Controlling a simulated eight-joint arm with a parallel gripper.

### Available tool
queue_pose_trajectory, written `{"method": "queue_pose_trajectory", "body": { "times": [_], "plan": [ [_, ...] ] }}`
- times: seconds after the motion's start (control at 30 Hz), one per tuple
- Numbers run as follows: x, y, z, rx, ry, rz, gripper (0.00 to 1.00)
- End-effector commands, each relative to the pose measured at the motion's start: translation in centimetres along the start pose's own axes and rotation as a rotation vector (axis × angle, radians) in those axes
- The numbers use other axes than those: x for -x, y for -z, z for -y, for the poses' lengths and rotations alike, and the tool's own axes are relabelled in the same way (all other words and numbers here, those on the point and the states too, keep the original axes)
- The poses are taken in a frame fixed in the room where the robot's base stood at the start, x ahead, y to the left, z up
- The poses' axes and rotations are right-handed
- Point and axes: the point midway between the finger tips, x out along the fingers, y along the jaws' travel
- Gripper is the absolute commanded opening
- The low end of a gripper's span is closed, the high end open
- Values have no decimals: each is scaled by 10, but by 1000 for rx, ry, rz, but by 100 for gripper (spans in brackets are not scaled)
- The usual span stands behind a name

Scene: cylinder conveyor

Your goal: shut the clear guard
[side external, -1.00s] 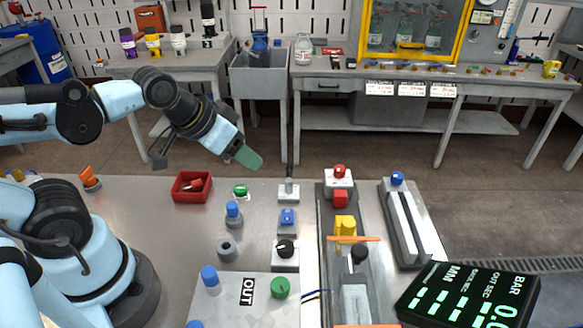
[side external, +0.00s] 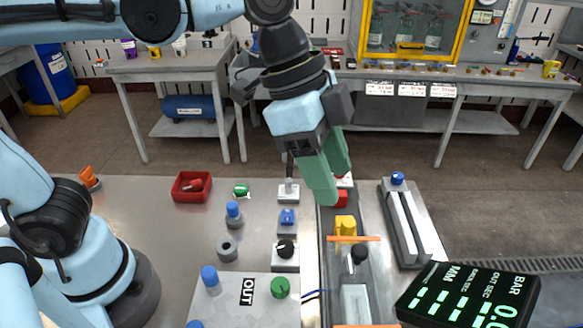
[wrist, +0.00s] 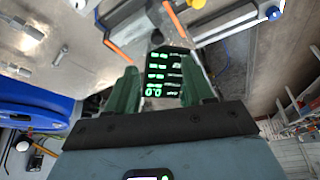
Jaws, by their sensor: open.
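My gripper (side external: 332,186) has green fingers that point down, apart and empty. In the side external view they are in front of the far end of the grey conveyor (side external: 328,262) and partly hide the red block (side external: 342,198) there. The clear guard itself is hard to make out. Two orange strips, a far one (side external: 353,238) and one at the bottom edge (side external: 367,326), cross the conveyor and may be its edges. In the wrist view, my gripper (wrist: 160,82) shows two separated fingers, with orange strips (wrist: 174,17) beyond them.
A yellow block (side external: 345,226) and a black knob (side external: 359,255) are on the conveyor. A grey two-rail rack (side external: 411,228) and a black display (side external: 470,297) stand to its right. Switches, a red tray (side external: 191,187) and an OUT panel (side external: 236,310) lie left.

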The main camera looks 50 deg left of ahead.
Motion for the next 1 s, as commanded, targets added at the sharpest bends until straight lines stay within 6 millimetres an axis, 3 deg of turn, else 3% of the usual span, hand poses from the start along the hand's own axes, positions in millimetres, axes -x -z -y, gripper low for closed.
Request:
{"method": "queue_pose_trajectory", "body": {
  "times": [0.27,0.7,1.0],
  "plan": [
    [-20,4,-4,-30,-15,3,52],
    [-86,4,-4,-27,-12,2,52],
    [-116,4,-5,-26,-12,2,52]
  ]
}}
